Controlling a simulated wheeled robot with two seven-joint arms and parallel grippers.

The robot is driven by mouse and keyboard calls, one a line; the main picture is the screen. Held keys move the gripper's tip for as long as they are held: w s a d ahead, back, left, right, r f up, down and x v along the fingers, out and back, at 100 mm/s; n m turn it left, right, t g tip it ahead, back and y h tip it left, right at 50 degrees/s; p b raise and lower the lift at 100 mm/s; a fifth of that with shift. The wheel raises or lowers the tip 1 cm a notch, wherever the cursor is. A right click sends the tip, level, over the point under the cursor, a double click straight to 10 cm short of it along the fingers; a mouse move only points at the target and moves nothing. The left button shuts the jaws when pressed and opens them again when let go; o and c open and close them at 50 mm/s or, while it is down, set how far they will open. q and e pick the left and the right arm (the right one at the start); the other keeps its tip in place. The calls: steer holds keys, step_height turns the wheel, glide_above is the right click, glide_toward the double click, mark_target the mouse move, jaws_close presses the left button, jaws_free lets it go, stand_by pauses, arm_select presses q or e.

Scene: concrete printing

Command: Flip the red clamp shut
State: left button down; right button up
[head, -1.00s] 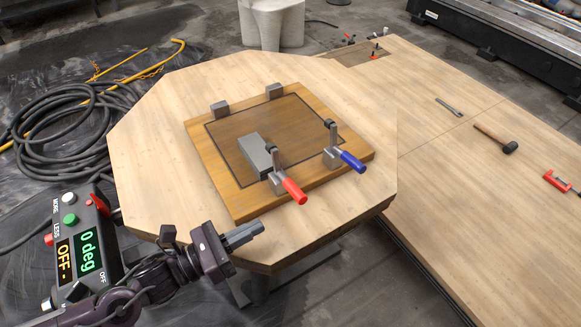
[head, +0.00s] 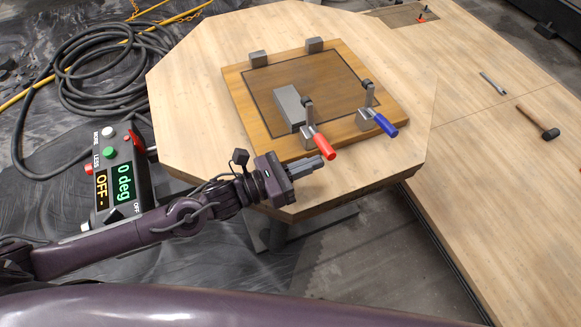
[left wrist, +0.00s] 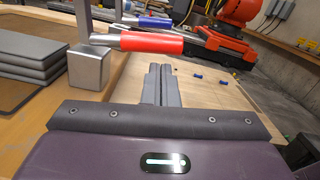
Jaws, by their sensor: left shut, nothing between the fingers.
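The red clamp (head: 324,146) stands at the front edge of a wooden board. Its grey bar with a black tip (head: 307,103) points up, and its red handle slants out past the board's edge toward me. In the left wrist view the red handle (left wrist: 150,42) runs across the picture beyond the fingertips. My left gripper (head: 316,163) is shut and empty, just below the handle's outer end in the head view. Its fingers (left wrist: 159,72) are together in the left wrist view; I cannot tell whether they touch the handle. My right gripper is not in view.
A blue-handled clamp (head: 384,125) stands to the right on the board (head: 240,95). A grey block (head: 288,105) lies beside the red clamp. A control box (head: 122,180) is at the left. A mallet (head: 540,124) and wrench (head: 493,82) lie on the right table.

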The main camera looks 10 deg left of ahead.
mark_target(310, 113)
arm_select(q)
steer(key=shift+x, duration=1.1)
steer(key=shift+r, duration=0.1)
steer(key=shift+r+n+p, duration=0.2)
steer(key=shift+n+p, duration=0.1)
steer(key=shift+n, duration=0.1)
steer(key=shift+r, duration=0.1)
steer(key=w+a+r+n+p, duration=0.1)
steer(key=r+n+p, duration=0.1)
steer(key=n, duration=0.3)
steer(key=w+a+r+n+p, duration=0.1)
steer(key=w+r+n+p, duration=0.1)
steer(key=n, duration=0.3)
steer(key=w+r+n+y+p, duration=0.1)
steer(key=r+n, duration=0.3)
steer(key=n, duration=0.1)
steer(key=shift+w+a+r+p, duration=0.2)
steer(key=shift+w+a+p, duration=0.15)
steer(key=shift+a+p, duration=0.05)
steer(key=shift+w+a+r, duration=0.15)
steer(key=shift+w+a, duration=0.05)
steer(key=shift+w, duration=0.2)
